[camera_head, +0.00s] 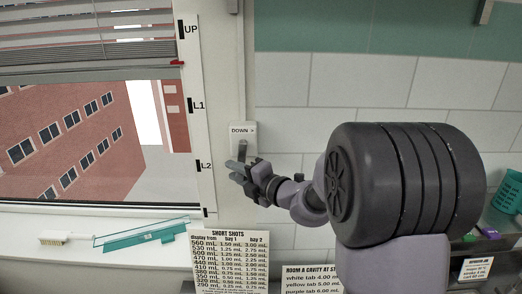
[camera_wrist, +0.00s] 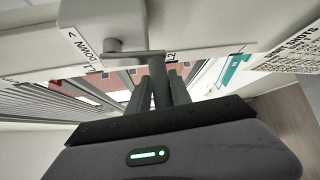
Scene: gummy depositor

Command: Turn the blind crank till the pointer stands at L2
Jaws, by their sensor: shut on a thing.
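The blind crank is a grey arm (camera_wrist: 138,56) on a white box marked "DOWN >" (camera_head: 241,132), on the wall right of the window. My gripper (camera_head: 237,171) is at the lower end of the crank in the head view. In the wrist view its two fingers (camera_wrist: 158,92) are shut on the upright crank handle (camera_wrist: 160,70). The red pointer (camera_head: 177,63) stands between UP and L1 on the white scale strip (camera_head: 200,130), nearer UP. The L2 mark (camera_head: 203,166) is well below it. The blind (camera_head: 75,50) covers the upper part of the window.
A white brush (camera_head: 65,239) and a teal tool (camera_head: 145,236) lie on the sill. A "SHORT SHOTS" card (camera_head: 233,262) and a second card (camera_head: 312,280) stand below the crank. A teal container (camera_head: 508,192) is at the far right. The tiled wall around the crank is clear.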

